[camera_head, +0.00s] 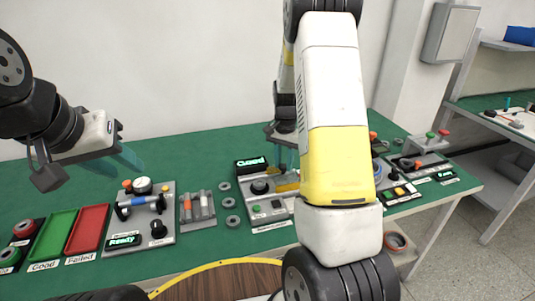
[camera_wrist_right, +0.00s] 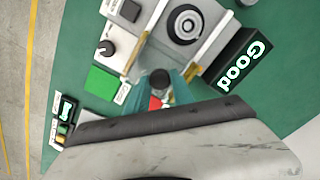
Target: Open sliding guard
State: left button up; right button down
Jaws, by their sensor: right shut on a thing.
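In the right wrist view, the station shows two pale rails (camera_wrist_right: 213,46) beside a round dark-ringed part (camera_wrist_right: 184,23). A dark knob (camera_wrist_right: 160,77), apparently the sliding guard's handle, sits between the teal fingers of my right gripper (camera_wrist_right: 162,90), which is shut on it. The guard panel itself is hard to make out. In the head view my right arm hides part of the station. My left gripper (camera_head: 128,158) hangs above the table at left, empty; its finger gap is unclear.
A green tray (camera_head: 57,233) and a red tray (camera_head: 88,228) lie at left. Next to them stand a gauge station (camera_head: 140,215) and a rack of small tools (camera_head: 197,208). Several grey rings lie near the rack. More stations stand at right.

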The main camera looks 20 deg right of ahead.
aim_at(284, 165)
jog(key=c, duration=1.1)
grip_release()
jog(key=shift+r, duration=0.1)
notch_tip(284, 165, up, 7)
jog(key=shift+r, duration=0.35)
